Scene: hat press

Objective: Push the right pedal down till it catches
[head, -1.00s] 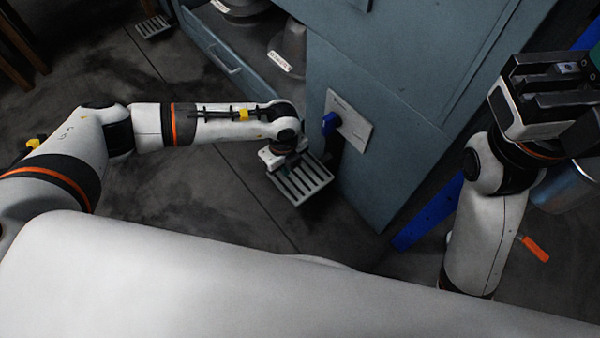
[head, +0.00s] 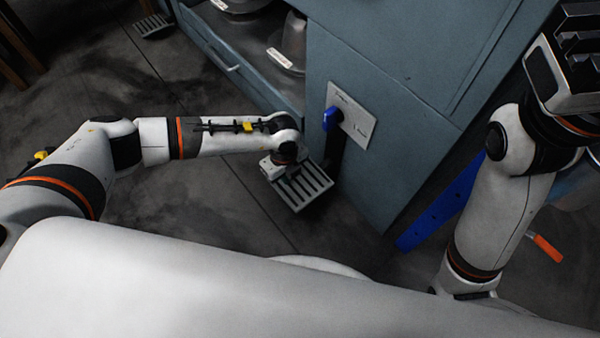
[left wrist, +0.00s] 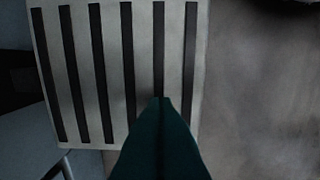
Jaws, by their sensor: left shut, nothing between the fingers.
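The right pedal (head: 318,184) is a pale slatted plate with dark slots, low beside the blue-grey cabinet. In the left wrist view the pedal (left wrist: 82,75) fills the left and middle. My left gripper (head: 287,172) is over the pedal's left part, pointing down. Its dark green fingers are shut together and empty (left wrist: 162,102), their tips over the slats near the pedal's right edge. Whether they touch it I cannot tell. My right gripper (head: 580,50) is raised at the upper right, partly cut off; its opening is unclear.
Another slatted pedal (head: 153,27) is at the far upper left. Metal hat forms (head: 293,45) stand in the open bay. Dark floor (head: 215,215) lies clear left of the pedal.

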